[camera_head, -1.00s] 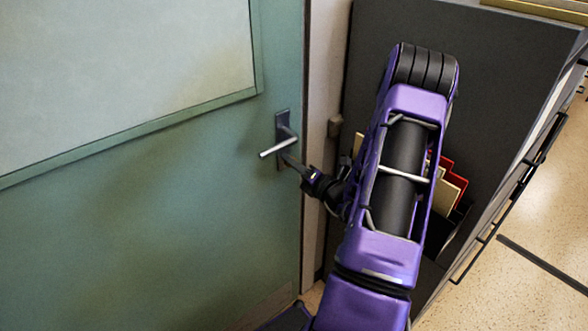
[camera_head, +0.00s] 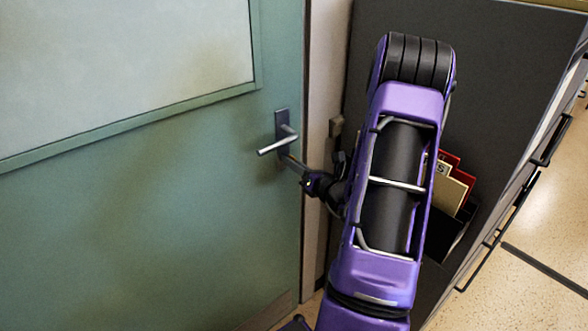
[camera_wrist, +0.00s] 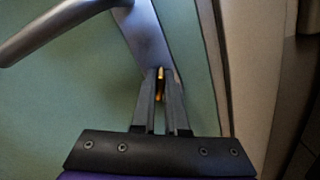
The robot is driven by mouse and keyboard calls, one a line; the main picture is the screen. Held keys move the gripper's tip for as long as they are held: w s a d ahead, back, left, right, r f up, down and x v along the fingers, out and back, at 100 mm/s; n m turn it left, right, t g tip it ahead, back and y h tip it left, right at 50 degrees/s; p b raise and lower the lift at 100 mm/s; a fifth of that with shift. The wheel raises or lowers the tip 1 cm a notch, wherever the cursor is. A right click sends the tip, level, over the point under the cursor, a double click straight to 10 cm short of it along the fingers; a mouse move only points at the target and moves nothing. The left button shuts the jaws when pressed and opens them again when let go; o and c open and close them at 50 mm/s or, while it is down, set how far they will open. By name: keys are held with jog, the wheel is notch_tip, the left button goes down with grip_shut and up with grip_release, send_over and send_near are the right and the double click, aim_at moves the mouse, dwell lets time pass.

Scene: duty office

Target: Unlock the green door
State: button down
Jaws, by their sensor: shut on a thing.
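The green door (camera_head: 130,210) fills the left of the head view. It has a metal lever handle (camera_head: 275,144) on a dark plate (camera_head: 282,119) near its right edge. My gripper (camera_head: 288,160) is at the lower end of that plate, below the lever. In the wrist view my gripper (camera_wrist: 161,76) is shut on a small brass-coloured thing (camera_wrist: 160,84), perhaps a key, mostly hidden between the fingers. The fingertips overlap the bottom of the plate (camera_wrist: 144,38), and the lever (camera_wrist: 55,30) is above left. The keyhole is hidden, so I cannot tell whether the brass thing is in it.
A dark cabinet (camera_head: 490,60) stands close to the right of the door frame (camera_head: 317,110). A holder with red and tan folders (camera_head: 452,190) is on its side, partly behind my arm. Bare floor (camera_head: 530,235) shows at the far right.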

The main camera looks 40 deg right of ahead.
jog(key=shift+f+n+b, duration=0.2)
jog(key=shift+n+b, duration=0.4)
jog(key=shift+b, duration=0.15)
jog(key=shift+n+b, duration=1)
jog(key=shift+r+n, duration=0.2)
jog(key=shift+n, duration=1.2)
jog(key=c, duration=0.9)
grip_release()
jog(key=shift+s, duration=0.15)
jog(key=shift+s+d, duration=0.2)
jog(key=shift+s, duration=2)
jog(key=shift+s+d, duration=0.15)
jog(key=shift+s, duration=2)
